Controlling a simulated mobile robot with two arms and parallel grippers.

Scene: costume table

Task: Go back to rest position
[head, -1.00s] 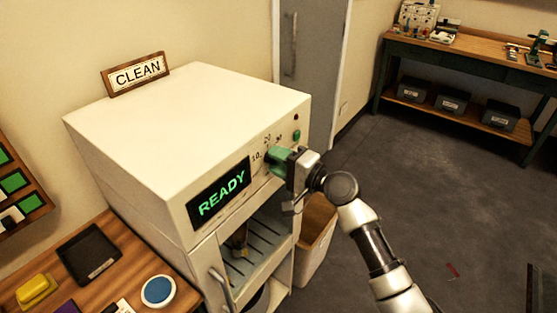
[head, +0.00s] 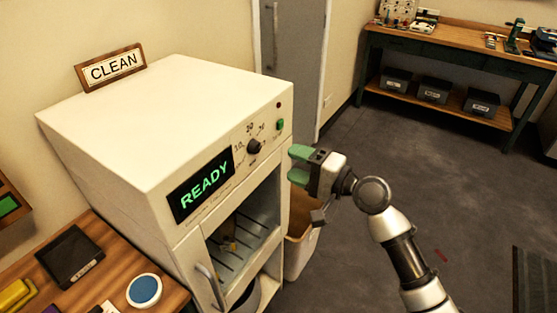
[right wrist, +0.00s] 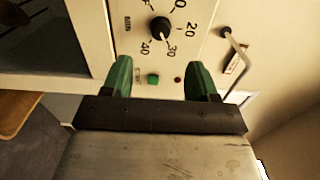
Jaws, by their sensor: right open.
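My right gripper (head: 299,165) has green fingers and is in front of the white machine's (head: 150,130) control face, apart from it. In the right wrist view the two fingers (right wrist: 160,78) are spread with nothing between them. Beyond them are the black dial (right wrist: 160,28), which also shows in the head view (head: 254,146), a green button (right wrist: 153,79) and a small red light (right wrist: 178,80). The machine's display (head: 203,184) reads READY. Its lower compartment stands open, with a rack (head: 250,247) and a small item (head: 230,245) inside. My left gripper is not in view.
A CLEAN sign (head: 111,69) stands on the machine. A wooden counter (head: 85,285) with a black tray (head: 70,255) and a blue round item (head: 144,290) is at left. A bin (head: 300,250) stands beside the machine. A workbench (head: 460,55) is at the back; open floor lies at right.

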